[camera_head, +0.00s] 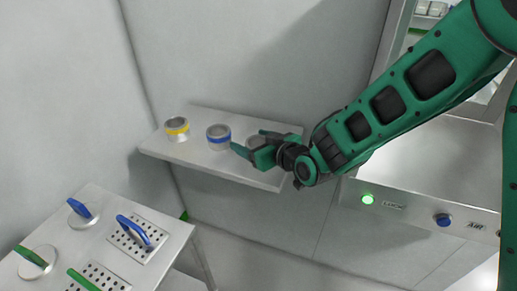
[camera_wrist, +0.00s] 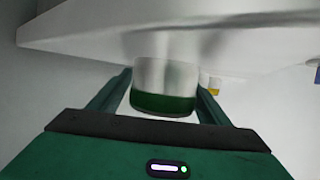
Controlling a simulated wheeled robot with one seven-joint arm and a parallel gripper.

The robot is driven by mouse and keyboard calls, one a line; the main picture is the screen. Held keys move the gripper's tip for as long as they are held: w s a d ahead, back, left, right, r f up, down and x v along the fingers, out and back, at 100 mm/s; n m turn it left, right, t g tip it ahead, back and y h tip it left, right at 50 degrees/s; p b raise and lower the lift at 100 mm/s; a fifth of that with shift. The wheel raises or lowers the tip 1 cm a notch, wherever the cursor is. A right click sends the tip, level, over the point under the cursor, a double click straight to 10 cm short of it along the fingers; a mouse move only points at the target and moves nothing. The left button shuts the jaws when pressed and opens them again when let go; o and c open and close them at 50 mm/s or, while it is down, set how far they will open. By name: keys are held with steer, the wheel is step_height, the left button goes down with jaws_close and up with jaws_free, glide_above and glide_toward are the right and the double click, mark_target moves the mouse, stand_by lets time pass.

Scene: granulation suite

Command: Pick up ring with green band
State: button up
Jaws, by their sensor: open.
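The ring with the green band (camera_wrist: 165,88) is pale metal with a dark green stripe. In the wrist view it sits between the two fingers of my gripper (camera_wrist: 162,95), with a visible gap on each side. In the head view my gripper (camera_head: 251,141) is open at the right part of the wall shelf, one finger on either side of a pale ring. That ring is mostly hidden there by the gripper, and its band does not show.
The ring with the blue band (camera_head: 218,138) stands on the shelf (camera_head: 200,160) just left of my gripper. The ring with the yellow band (camera_head: 177,129) stands farther left. A table (camera_head: 178,232) with blue- and green-handled pieces is at lower left. A steel cabinet (camera_head: 420,180) stands at right.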

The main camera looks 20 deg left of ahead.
steer(key=shift+a, duration=0.1)
steer(key=c, duration=1.3)
steer(key=shift+w, duration=0.1)
steer(key=shift+r, duration=0.15)
